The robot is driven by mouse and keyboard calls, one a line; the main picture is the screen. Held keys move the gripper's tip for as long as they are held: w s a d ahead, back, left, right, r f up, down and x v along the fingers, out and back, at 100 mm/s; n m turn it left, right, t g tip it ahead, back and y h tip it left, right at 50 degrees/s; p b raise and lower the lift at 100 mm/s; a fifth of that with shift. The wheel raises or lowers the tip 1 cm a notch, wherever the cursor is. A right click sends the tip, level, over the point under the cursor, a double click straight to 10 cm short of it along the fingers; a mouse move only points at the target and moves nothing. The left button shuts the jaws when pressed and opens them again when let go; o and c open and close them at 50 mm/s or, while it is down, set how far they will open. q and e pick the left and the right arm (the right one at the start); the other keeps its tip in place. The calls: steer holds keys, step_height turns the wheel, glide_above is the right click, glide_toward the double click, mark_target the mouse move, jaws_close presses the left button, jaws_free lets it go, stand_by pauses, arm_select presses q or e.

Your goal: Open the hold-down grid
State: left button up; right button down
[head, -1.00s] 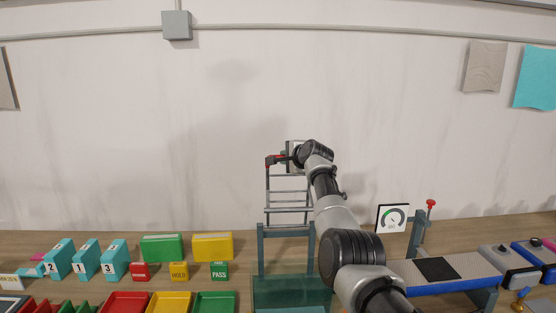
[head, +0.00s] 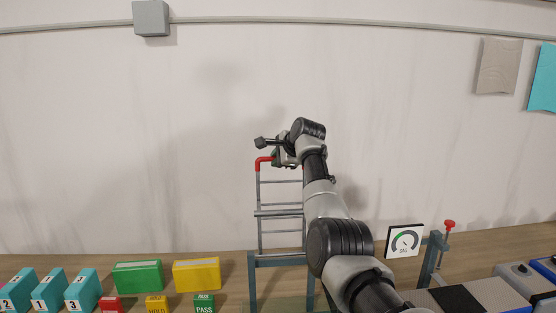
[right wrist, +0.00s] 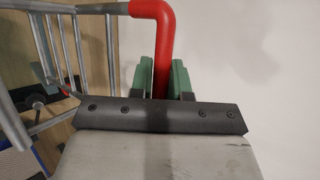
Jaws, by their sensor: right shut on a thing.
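The hold-down grid (head: 280,207) is a grey bar frame standing up against the wall side, above its grey-blue stand (head: 252,277). Its red handle (head: 264,161) is at the top. In the right wrist view the handle (right wrist: 160,40) is a red bent tube running down between the two green fingers. My right gripper (head: 280,157) is shut on this handle, and the fingers (right wrist: 161,82) lie on both sides of it. My wrist and arm hide the grid's right side in the head view. My left gripper is not in view.
Green (head: 137,275) and yellow (head: 197,273) boxes stand left of the stand, with numbered teal blocks (head: 83,290) further left. A gauge card (head: 404,241) and a red-knobbed post (head: 441,250) stand right of my arm.

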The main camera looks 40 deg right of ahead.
steer(key=shift+f, duration=0.15)
steer(key=c, duration=1.1)
jaws_free()
steer(key=shift+a, duration=0.15)
steer(key=shift+s, duration=0.1)
steer(key=b+v, duration=0.5)
steer(key=v, duration=0.6)
steer(key=shift+b, duration=0.4)
